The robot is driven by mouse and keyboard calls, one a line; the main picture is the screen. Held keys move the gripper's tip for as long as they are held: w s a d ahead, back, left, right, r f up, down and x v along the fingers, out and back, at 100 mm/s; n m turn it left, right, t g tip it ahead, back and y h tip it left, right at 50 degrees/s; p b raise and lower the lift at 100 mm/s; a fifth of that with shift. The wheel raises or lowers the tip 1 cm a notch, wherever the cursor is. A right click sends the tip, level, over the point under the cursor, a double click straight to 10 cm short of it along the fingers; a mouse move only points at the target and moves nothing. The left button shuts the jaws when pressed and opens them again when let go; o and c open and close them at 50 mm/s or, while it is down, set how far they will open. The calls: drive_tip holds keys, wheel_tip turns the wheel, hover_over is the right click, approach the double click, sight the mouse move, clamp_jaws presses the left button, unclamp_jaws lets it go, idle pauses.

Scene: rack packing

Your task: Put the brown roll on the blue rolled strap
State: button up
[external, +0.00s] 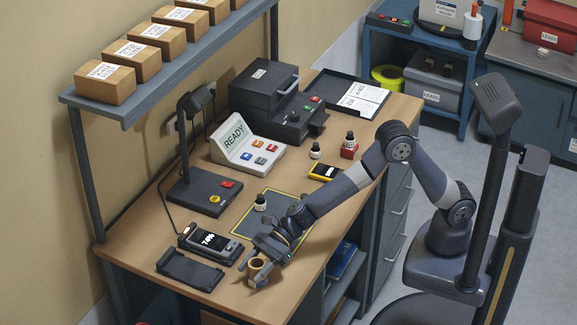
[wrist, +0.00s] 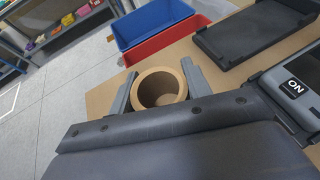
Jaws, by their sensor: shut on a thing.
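The brown roll (external: 262,264) is a short hollow tube at the near end of the wooden bench. My gripper (external: 262,258) is shut on it. In the wrist view the roll (wrist: 160,72) is between the two grey fingers of my gripper (wrist: 158,82), its round opening facing the camera. I cannot tell whether the roll touches the bench top or is slightly above it. I cannot make out a blue rolled strap in either view.
A black tray (external: 190,270) and a grey handheld device (external: 211,243) lie left of my gripper. A small bottle (external: 261,202) stands on a yellow-edged mat (external: 246,227). Blue (wrist: 150,22) and red (wrist: 150,50) bins sit beyond the bench edge. A shelf with boxes overhangs the bench.

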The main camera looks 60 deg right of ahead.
drive_tip(key=shift+f, duration=0.2)
drive_tip(key=o, duration=1)
drive_tip(key=shift+r, duration=0.1)
drive_tip(key=shift+r, duration=0.1)
drive_tip(key=shift+d+r, duration=0.1)
drive_tip(key=shift+r, duration=0.05)
drive_tip(key=v, duration=1.1)
drive_tip(key=shift+d+r+b, duration=0.15)
drive_tip(key=shift+d+b, duration=0.2)
drive_tip(key=shift+b, duration=0.05)
drive_tip(key=shift+s, duration=0.15)
